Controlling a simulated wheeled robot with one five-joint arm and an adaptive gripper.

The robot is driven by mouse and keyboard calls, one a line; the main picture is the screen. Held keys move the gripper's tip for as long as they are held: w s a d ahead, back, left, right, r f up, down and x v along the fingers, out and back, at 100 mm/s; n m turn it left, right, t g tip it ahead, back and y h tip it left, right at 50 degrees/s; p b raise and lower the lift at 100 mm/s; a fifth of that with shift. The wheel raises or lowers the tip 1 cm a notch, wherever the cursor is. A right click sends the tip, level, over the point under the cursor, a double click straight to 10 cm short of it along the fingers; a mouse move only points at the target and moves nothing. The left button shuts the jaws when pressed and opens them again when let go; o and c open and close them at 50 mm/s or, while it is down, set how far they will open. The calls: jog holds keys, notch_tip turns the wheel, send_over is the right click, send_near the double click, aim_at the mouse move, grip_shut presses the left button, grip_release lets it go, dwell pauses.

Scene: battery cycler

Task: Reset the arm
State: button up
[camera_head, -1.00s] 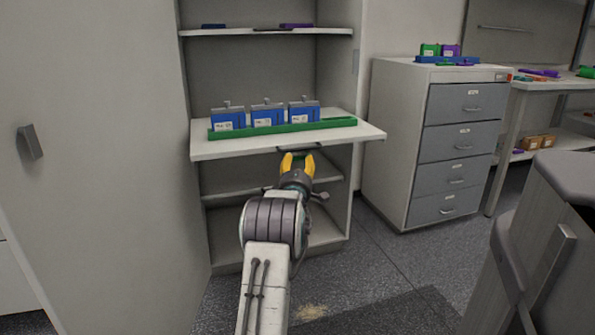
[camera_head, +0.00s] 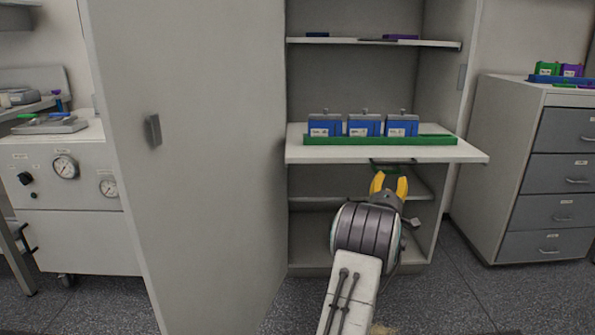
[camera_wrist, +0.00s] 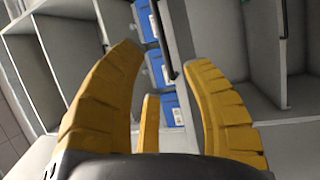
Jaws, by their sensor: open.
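My gripper (camera_head: 389,184) has yellow fingers, and they are open and empty. In the head view it is in front of the open cabinet, just below the front edge of the pull-out shelf (camera_head: 300,157). The wrist view also shows the gripper (camera_wrist: 165,75) with its fingers spread wide and nothing between them. My arm reaches forward from the bottom of the head view. Blue battery boxes (camera_head: 363,125) stand in a row in a green tray (camera_head: 430,140) on that shelf. They also show in the wrist view (camera_wrist: 158,68), tilted, beyond the fingers.
A grey cabinet door (camera_head: 190,160) stands open to the left. A drawer unit (camera_head: 507,160) stands to the right. A white cart with gauges (camera_head: 75,205) is at the far left. The upper cabinet shelf (camera_head: 340,41) holds small items. Some speckled floor is clear.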

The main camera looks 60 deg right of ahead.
jog(key=w+a+r+t+y+p, duration=0.25)
jog(key=w+a+r+p, duration=0.35)
jog(key=w, duration=0.3)
jog(key=w+a+r+t+y+p, duration=0.2)
jog(key=w+a+r+y+p, duration=0.3)
jog(key=w+a, duration=0.4)
jog(key=w+a+r+y+p, duration=0.2)
jog(key=w+a+r+p, duration=0.15)
jog(key=a, duration=0.65)
jog(key=w+a+r+y+p, duration=0.2)
jog(key=a+r+p, duration=0.3)
jog(key=a, duration=0.5)
jog(key=s+a+r+g+y+p, duration=0.1)
jog(key=s+a+r+y+p, duration=0.25)
jog(key=a, duration=0.55)
jog(key=s+a+r+m+g+y+p, duration=0.1)
jog(key=s+a+r+p, duration=0.1)
jog(key=s+a+p, duration=0.35)
jog(key=s+a+r+g+y+p, duration=0.1)
jog(key=s+a+r+y+p, duration=0.3)
jog(key=a, duration=0.8)
jog(key=s+a+g+p, duration=0.3)
jog(key=s+a+p, duration=0.2)
jog(key=s, duration=0.4)
jog(key=shift+f+m+h, duration=0.2)
jog(key=shift+m+h, duration=0.1)
jog(key=shift+m, duration=0.1)
